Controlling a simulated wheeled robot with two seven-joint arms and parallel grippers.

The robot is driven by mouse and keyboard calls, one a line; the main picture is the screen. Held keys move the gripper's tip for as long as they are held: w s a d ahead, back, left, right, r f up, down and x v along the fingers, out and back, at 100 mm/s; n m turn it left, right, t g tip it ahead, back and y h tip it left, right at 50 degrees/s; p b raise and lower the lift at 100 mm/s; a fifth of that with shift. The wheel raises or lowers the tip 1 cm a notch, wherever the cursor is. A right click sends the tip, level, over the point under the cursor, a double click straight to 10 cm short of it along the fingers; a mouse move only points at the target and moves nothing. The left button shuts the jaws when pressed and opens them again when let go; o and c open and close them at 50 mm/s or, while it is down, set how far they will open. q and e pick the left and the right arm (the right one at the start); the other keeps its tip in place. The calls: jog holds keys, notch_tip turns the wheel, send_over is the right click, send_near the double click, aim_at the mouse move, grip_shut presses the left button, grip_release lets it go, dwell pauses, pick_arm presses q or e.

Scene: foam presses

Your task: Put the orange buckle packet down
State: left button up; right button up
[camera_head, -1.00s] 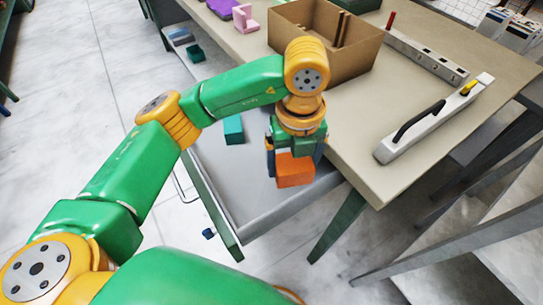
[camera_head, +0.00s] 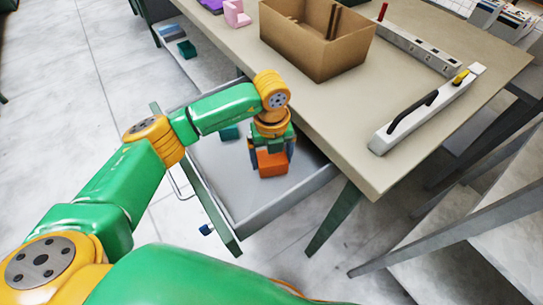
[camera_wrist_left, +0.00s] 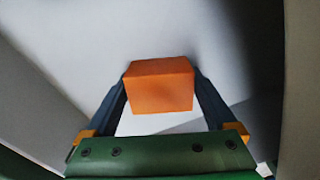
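The orange buckle packet (camera_head: 272,163) is a small orange block between the fingers of my left gripper (camera_head: 271,160). In the left wrist view the orange packet (camera_wrist_left: 158,86) sits between both dark fingertips (camera_wrist_left: 160,92), which touch its sides. My left gripper points down into the open grey drawer (camera_head: 237,187) under the table edge. I cannot tell whether the packet touches the drawer floor. A teal block (camera_head: 230,132) lies in the drawer behind the gripper. My right gripper is not in view.
The table (camera_head: 345,125) carries an open cardboard box (camera_head: 315,50), a grey power strip (camera_head: 422,50) and a white bar with a black handle (camera_head: 425,110). The drawer's front panel (camera_head: 208,195) is at its left. The drawer's near floor is bare.

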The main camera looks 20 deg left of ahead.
pick_arm(q)
jog(key=shift+o, duration=0.2)
jog(key=shift+r, duration=0.1)
notch_tip(320, 180, up, 12)
jog(key=shift+r, duration=0.15)
dwell(0.5)
